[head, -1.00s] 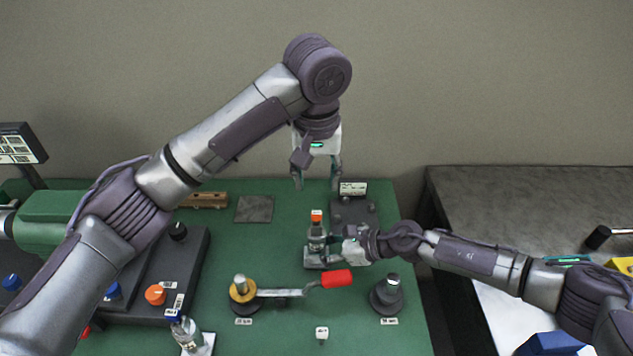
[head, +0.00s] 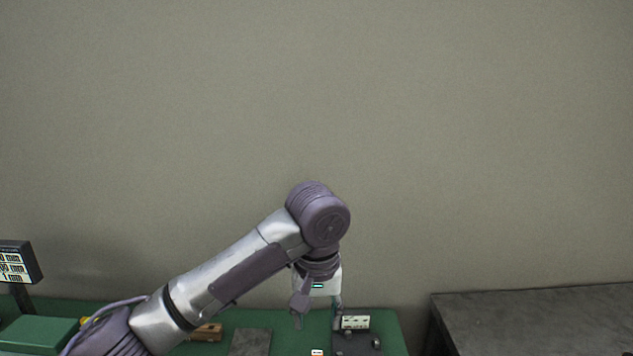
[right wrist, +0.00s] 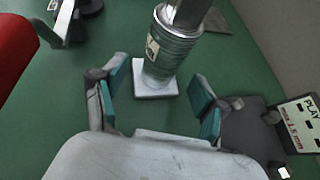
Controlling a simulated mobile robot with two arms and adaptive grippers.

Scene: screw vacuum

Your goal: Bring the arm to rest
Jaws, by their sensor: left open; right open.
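My left gripper (head: 318,320) hangs from its arm in the head view, fingers pointing down and apart, with nothing seen between them. It is above the back of the green table (head: 285,317). My right gripper (right wrist: 160,92) shows only in the right wrist view, with its teal-padded fingers spread apart. Just beyond the fingertips a ridged, labelled, glassy cylinder (right wrist: 172,45) stands on a white square base (right wrist: 155,87). The fingers look clear of it. A grey part covers its top, which is cut off by the frame.
A red handle (right wrist: 14,50) is at that view's left edge. A grey counter (head: 540,320) lies right. The wall above is clear.

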